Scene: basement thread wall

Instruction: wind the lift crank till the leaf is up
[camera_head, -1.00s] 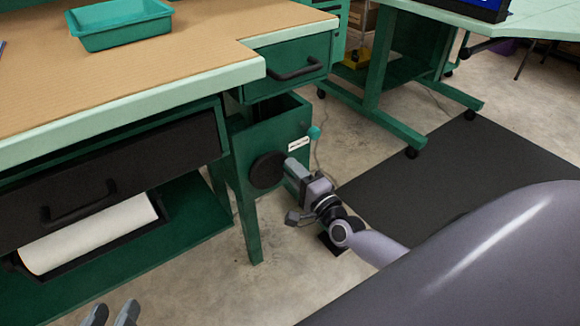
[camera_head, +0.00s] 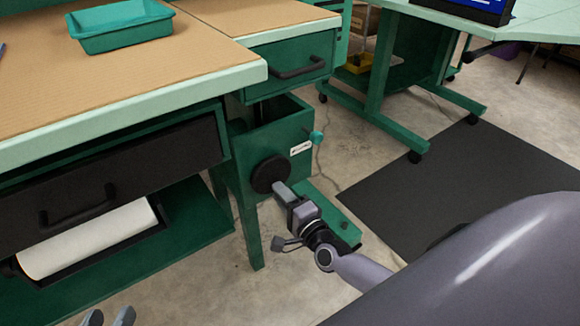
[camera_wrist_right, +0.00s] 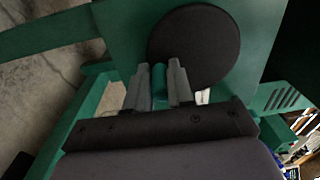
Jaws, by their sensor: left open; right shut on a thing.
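The lift crank shows as a round black disc (camera_head: 270,174) on the side of a green housing (camera_head: 284,128) under the bench. My right gripper (camera_head: 279,188) is at the lower right of the disc. In the right wrist view, the right gripper (camera_wrist_right: 160,88) is shut on the crank's teal handle (camera_wrist_right: 160,80), in front of the black disc (camera_wrist_right: 197,45). The fingers hide part of the handle. My left gripper (camera_head: 108,319) is open and empty at the bottom edge, partly cut off. I cannot tell which surface is the leaf.
A teal knob (camera_head: 316,137) and white label (camera_head: 301,147) are on the housing. The tan-topped bench (camera_head: 120,75) holds a green tray (camera_head: 122,28). A drawer (camera_head: 292,64) stands above the housing. A dark mat (camera_head: 455,175) lies on the floor to the right.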

